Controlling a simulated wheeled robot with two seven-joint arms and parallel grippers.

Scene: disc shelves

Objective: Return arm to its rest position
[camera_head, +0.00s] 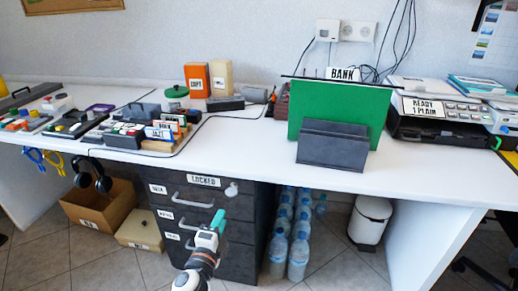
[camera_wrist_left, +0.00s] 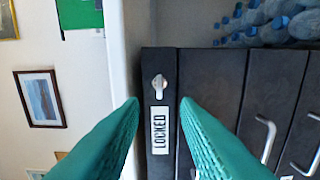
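My left arm (camera_head: 199,262) reaches up from the bottom of the head view, in front of the dark drawer cabinet (camera_head: 240,258). Its teal-fingered left gripper (camera_head: 218,222) is below the cabinet's round silver lock (camera_head: 231,189). In the left wrist view the two fingers of the left gripper (camera_wrist_left: 160,103) are apart, with nothing between them. Beyond the gap are the LOCKED label (camera_wrist_left: 159,130) and the silver lock (camera_wrist_left: 158,84); the fingers look apart from both. My right gripper shows in neither view.
The white desk (camera_head: 430,185) spans above the cabinet, holding a green panel (camera_head: 345,100) in a dark stand (camera_head: 333,150), a printer (camera_head: 440,118) and small racks. Water bottles (camera_head: 300,245), a white bin (camera_head: 370,220) and a cardboard box (camera_head: 105,210) stand below.

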